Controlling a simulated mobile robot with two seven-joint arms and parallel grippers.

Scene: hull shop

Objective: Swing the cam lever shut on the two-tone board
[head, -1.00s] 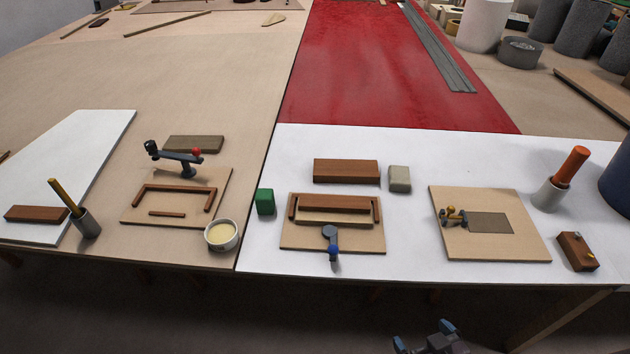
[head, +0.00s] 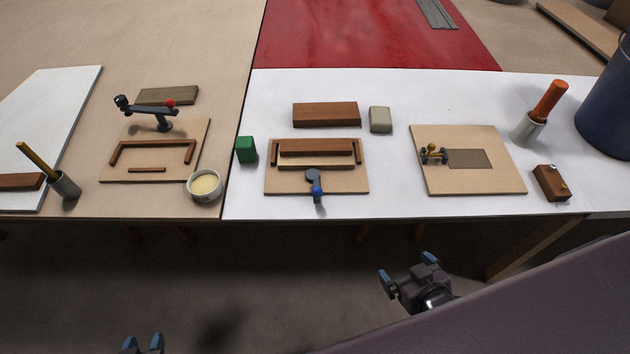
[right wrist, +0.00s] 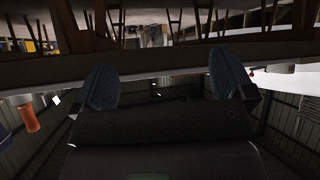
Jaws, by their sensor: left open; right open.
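A light board with a frame of red-brown strips (head: 345,186) lies in the middle of the white table top. A lever with a round dark head and a blue knob (head: 317,189) sits at its front edge, knob toward me. A brown block lies inside the frame. Further right, a light board (head: 480,187) carries a darker rectangle (head: 468,159) and small brass-knobbed hardware (head: 433,153); I cannot tell which is called two-tone. My right gripper (head: 408,270) is open and empty, short of the table edge. My left gripper (head: 143,345) is open at the bottom edge, mostly cut off.
On the left table, another framed board (head: 115,176) has a red-knobbed lever (head: 150,109). A cream-filled bowl (head: 204,187), green block (head: 246,150), brown block (head: 326,114), grey block (head: 380,119), orange-handled tool in a cup (head: 548,103) and small brown block (head: 551,183) stand around.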

